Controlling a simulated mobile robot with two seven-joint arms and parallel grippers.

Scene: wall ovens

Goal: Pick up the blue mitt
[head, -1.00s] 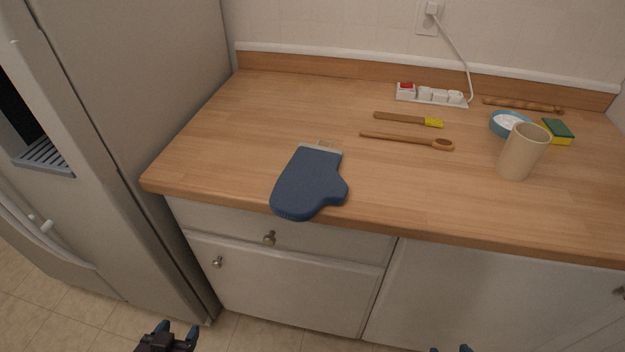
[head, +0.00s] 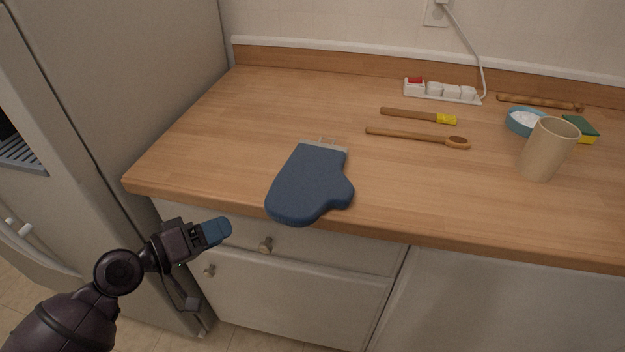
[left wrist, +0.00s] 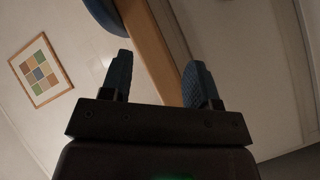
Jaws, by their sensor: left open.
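The blue mitt (head: 308,186) lies flat on the wooden counter (head: 215,135), its thumb toward the right and its rounded end slightly over the front edge. Its grey cuff points to the back. My left gripper (head: 222,229) is in front of the counter, left of and apart from the mitt. In the left wrist view the left gripper (left wrist: 158,82) is open and empty, its two blue fingers spread. A blue patch at the top of that view appears to be the mitt (left wrist: 104,14), over the counter edge. My right gripper is out of view.
A wooden spoon (head: 418,137), a yellow-ended utensil (head: 410,115), a beige cup (head: 548,150), a blue bowl (head: 523,121) and a sponge (head: 582,128) are to the right. A power strip (head: 441,91) is behind. The fridge (head: 120,90) stands left. Counter around the mitt is clear.

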